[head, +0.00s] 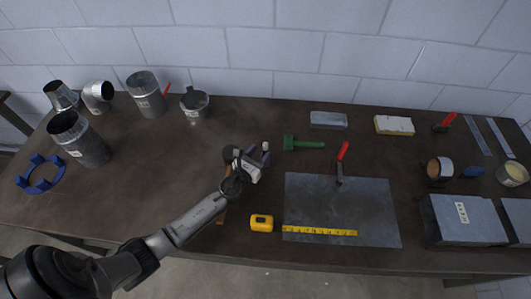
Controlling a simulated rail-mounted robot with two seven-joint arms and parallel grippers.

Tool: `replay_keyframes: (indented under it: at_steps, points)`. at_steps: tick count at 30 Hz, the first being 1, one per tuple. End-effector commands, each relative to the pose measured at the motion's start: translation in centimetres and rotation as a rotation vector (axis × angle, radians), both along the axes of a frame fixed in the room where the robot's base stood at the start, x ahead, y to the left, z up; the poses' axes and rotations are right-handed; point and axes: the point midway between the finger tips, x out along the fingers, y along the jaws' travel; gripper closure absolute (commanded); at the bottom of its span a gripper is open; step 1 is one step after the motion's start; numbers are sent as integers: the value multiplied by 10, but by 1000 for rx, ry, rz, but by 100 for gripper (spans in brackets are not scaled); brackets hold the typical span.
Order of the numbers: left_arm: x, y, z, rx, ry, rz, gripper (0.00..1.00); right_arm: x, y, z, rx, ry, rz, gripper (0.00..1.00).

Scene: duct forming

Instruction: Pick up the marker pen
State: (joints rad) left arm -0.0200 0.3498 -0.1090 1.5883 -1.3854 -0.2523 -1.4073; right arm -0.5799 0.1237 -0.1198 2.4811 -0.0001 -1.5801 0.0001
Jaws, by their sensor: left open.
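My left gripper (254,155) reaches in from the lower left over the middle of the table. Its jaws are open, with the fingers pointing towards the back wall. I cannot clearly make out a marker pen; it may be hidden by the gripper or too small to tell. A small pale tip shows at the right finger, but I cannot tell whether it is part of the gripper or a separate thing. My right gripper is not in view.
A yellow tape measure (261,223), a metal sheet (350,207), a green tool (303,143) and a red-handled tool (342,152) lie right of the gripper. Metal ducts (88,145) stand at left beside a blue ring (40,174). A grey box (462,220) stands right. Bare table (135,185) lies left of the gripper.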

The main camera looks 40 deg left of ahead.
Motion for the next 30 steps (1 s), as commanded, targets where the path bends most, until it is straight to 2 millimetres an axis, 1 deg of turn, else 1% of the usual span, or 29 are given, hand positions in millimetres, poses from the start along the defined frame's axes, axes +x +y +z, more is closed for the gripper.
replay_keyframes:
  at_steps: [7, 15, 18, 21, 28, 30]
  points:
    - [13, 1, 0, -2, -1, 0, 48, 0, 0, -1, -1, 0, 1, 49]
    - [47, 6, -2, -1, -1, 1, 48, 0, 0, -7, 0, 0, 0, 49]
    - [54, 7, -1, -2, 0, 0, 48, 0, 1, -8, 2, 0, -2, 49]
    - [58, 7, -1, -2, 0, 1, 48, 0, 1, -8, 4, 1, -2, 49]
    - [58, 7, -1, -2, 1, 0, 48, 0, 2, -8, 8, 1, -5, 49]
    - [58, 7, -1, -2, 1, 0, 55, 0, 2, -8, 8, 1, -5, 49]
